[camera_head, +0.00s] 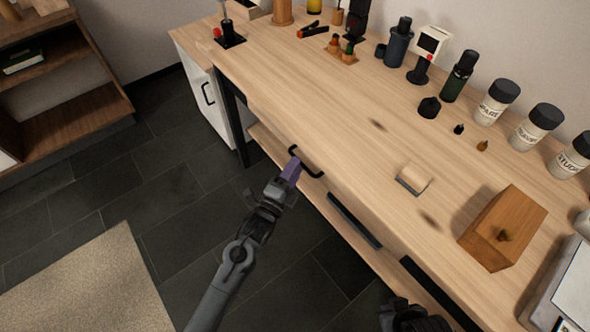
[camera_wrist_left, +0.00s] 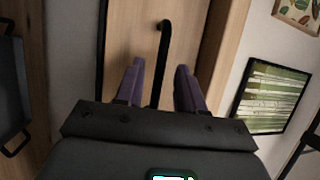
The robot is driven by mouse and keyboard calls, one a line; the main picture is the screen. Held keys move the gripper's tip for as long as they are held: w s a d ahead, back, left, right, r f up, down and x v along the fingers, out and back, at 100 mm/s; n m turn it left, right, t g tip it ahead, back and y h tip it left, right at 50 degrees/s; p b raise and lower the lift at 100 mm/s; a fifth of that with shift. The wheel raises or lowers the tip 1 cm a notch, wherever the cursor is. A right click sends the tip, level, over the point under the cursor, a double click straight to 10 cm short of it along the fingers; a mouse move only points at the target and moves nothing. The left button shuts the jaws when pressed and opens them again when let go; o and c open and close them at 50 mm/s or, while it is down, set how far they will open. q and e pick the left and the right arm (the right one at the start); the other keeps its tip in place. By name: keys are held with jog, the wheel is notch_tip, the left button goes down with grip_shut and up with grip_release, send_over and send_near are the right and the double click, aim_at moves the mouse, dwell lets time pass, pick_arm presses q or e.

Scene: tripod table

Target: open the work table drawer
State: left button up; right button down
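The wooden work table (camera_head: 330,130) runs diagonally across the head view. A black bar handle (camera_head: 312,171) is on its front edge, and the drawer front (camera_wrist_left: 130,35) behind it shows in the left wrist view. I see no clear gap that shows the drawer pulled out. My left gripper (camera_head: 291,168) is at this handle. In the left wrist view its two purple fingers (camera_wrist_left: 160,85) are apart, with the handle (camera_wrist_left: 164,45) between them. I cannot tell whether they touch it. My right gripper (camera_head: 415,318) is dark and partly cut off at the bottom edge.
A second dark handle (camera_head: 355,220) is further right along the front. A wooden box (camera_head: 503,228), a small block (camera_head: 414,180) and several labelled jars (camera_head: 497,102) stand on the tabletop. A white cabinet (camera_head: 207,95) stands left.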

pick_arm(q)
jog(key=shift+w+d+r, duration=0.1)
jog(key=shift+w+d, duration=0.1)
jog(key=shift+w, duration=0.1)
grip_shut()
